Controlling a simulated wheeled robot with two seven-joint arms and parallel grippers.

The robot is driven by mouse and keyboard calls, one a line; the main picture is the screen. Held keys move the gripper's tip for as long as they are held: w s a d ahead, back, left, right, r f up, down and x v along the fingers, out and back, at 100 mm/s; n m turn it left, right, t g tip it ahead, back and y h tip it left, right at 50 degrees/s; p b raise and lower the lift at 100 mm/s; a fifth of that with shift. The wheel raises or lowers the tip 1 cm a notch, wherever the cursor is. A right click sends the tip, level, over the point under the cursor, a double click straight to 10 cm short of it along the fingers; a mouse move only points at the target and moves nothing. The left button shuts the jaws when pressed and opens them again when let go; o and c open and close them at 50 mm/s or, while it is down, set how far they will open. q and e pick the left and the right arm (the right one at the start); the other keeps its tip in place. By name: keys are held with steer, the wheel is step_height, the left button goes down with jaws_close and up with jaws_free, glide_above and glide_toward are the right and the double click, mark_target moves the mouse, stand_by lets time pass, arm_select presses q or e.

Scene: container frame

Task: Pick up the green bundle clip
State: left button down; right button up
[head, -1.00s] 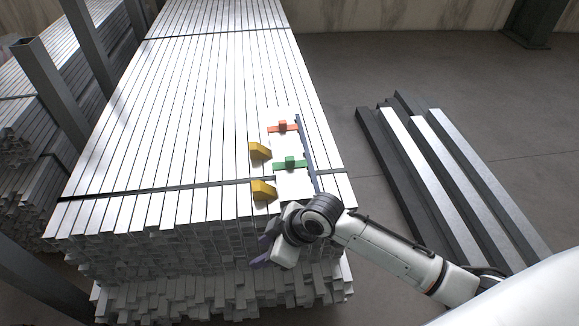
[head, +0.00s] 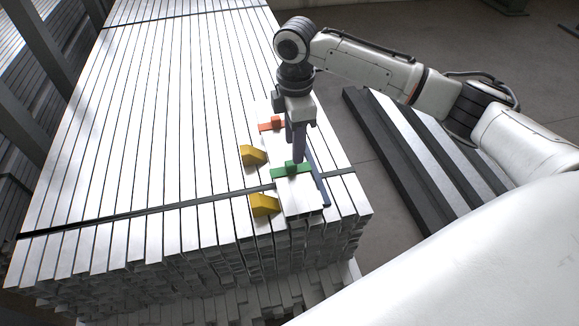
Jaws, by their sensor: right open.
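The green bundle clip (head: 287,171) is a flat green bar with a raised block in its middle. It lies across a pale strip on top of the stack of metal tubes. My right gripper (head: 297,153) points down from above, with its dark fingers at the clip's raised block. The jaws are open, and the fingers partly hide the clip's far side. I cannot tell whether they touch it. My left gripper is not in view.
An orange clip (head: 270,126) lies just beyond the green one. Two yellow wedges (head: 252,155) (head: 264,205) sit to the left. A dark blue bar (head: 317,180) runs along the right. Dark beams (head: 390,160) lie on the floor at right.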

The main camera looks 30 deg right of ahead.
mark_target(291, 168)
steer(key=f, duration=0.2)
steer(key=f+b, duration=0.1)
steer(key=f, duration=0.3)
steer(key=shift+w, duration=0.35)
steer(key=shift+c, duration=0.5)
jaws_close()
